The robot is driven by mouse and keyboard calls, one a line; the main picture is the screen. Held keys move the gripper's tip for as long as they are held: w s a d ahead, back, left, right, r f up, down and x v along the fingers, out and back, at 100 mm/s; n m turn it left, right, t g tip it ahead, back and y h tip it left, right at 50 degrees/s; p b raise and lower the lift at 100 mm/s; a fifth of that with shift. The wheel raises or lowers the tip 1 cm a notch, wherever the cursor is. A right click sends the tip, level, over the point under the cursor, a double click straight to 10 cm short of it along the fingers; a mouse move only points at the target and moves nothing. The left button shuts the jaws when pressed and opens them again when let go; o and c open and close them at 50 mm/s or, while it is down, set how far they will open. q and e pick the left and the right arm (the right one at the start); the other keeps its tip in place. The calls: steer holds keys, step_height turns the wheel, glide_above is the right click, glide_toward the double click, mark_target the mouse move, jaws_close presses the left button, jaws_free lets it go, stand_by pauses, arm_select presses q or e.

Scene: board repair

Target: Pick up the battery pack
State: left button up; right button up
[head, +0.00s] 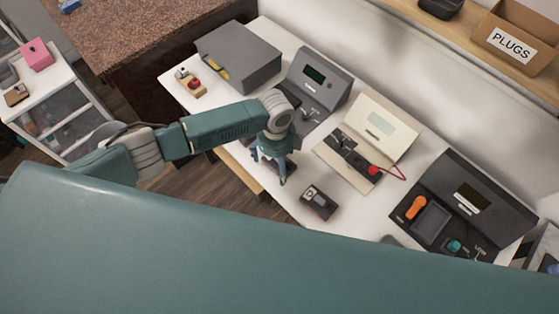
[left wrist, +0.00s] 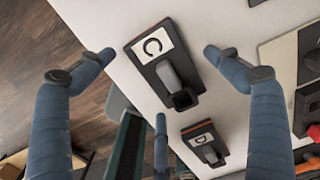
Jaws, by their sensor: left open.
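Two dark blocks with white labels lie on the white table; I cannot tell for sure which is the battery pack. One, marked with a C-like sign (left wrist: 165,60), has a grey raised part and sits near the table edge in the left wrist view. The other, marked D (left wrist: 205,142), lies lower in that view; it seems to be the labelled block (head: 319,202) in the head view. My left gripper (head: 269,170) is open and points down; in the left wrist view its fingertips (left wrist: 155,78) spread either side of the C block. Whether they touch it is unclear. My right gripper is not in view.
Along the table (head: 300,212) stand a grey box (head: 240,52), a dark console (head: 322,78), a cream console (head: 385,125) with a red lead, and a black console (head: 470,200) with an orange part. A shelf holds a PLUGS box (head: 512,45).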

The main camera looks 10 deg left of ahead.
mark_target(277, 164)
arm_select(q)
steer(key=c, duration=1.3)
step_height(277, 164, up, 20)
steer(key=b, duration=0.3)
